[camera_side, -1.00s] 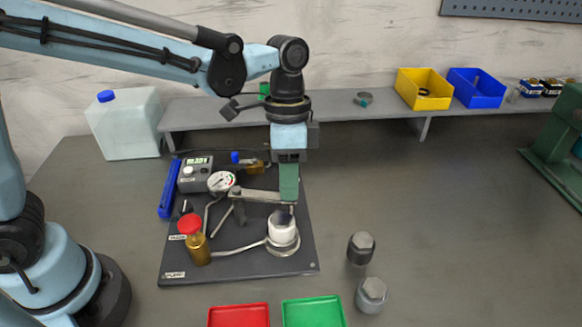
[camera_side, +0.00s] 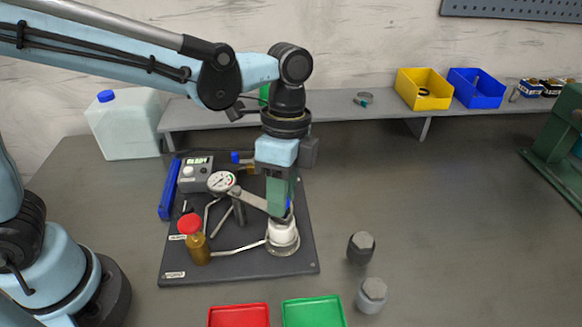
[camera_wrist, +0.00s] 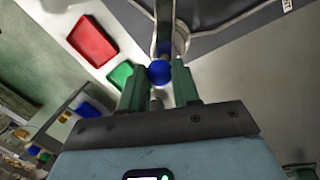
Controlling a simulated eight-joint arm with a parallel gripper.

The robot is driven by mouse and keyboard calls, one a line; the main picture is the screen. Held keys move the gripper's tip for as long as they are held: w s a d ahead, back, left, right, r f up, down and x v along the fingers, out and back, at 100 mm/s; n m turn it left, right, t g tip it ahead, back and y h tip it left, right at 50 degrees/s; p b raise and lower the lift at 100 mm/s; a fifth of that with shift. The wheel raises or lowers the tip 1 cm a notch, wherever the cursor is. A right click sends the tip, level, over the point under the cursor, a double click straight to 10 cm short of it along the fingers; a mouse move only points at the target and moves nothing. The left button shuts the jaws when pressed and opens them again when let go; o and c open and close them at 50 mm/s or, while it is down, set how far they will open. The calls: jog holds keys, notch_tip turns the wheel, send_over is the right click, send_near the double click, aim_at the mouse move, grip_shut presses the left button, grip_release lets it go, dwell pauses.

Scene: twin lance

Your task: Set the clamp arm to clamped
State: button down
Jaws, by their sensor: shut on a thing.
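The clamp arm (camera_side: 250,199) is a grey metal bar on a post on the dark fixture plate (camera_side: 215,273). It slopes down to the right toward the white cylindrical part (camera_side: 282,238) on its round seat. My gripper (camera_side: 284,212) is at the bar's right end, just above the white part, with its green fingers shut on the clamp arm's blue knob (camera_wrist: 160,72). In the wrist view the knob sits between the fingertips of my gripper (camera_wrist: 160,82). Whether the arm's tip touches the white part is hidden by the fingers.
A pressure gauge (camera_side: 221,182), a red-capped brass valve (camera_side: 196,240) and a grey display box (camera_side: 195,172) crowd the plate's left. Red (camera_side: 238,316) and green (camera_side: 313,312) trays lie in front.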

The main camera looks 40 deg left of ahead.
jog(key=shift+s, duration=0.15)
jog(key=c, duration=0.8)
grip_release()
jog(key=r, duration=0.4)
jog(key=w+r, duration=0.1)
jog(key=r, duration=0.3)
jog(key=w+r, duration=0.1)
jog(key=r, duration=0.3)
jog(key=shift+w+a, duration=0.15)
jog(key=shift+a, duration=0.2)
jog(key=s+a+f+n+t, duration=0.1)
jog(key=a+f+n+t, duration=0.2)
jog(key=a+n, duration=0.1)
jog(key=s+a+f+n+t, duration=0.1)
jog(key=a+f+n+t, duration=0.2)
jog(key=a+n, duration=0.2)
jog(key=s+a+f+n+t, duration=0.2)
jog(key=a+f+n+t, duration=0.1)
jog(key=a+n, duration=0.2)
jog(key=shift+s+a+f+y, duration=0.15)
jog(key=shift+a+y, duration=0.25)
jog(key=shift+a, duration=0.85)
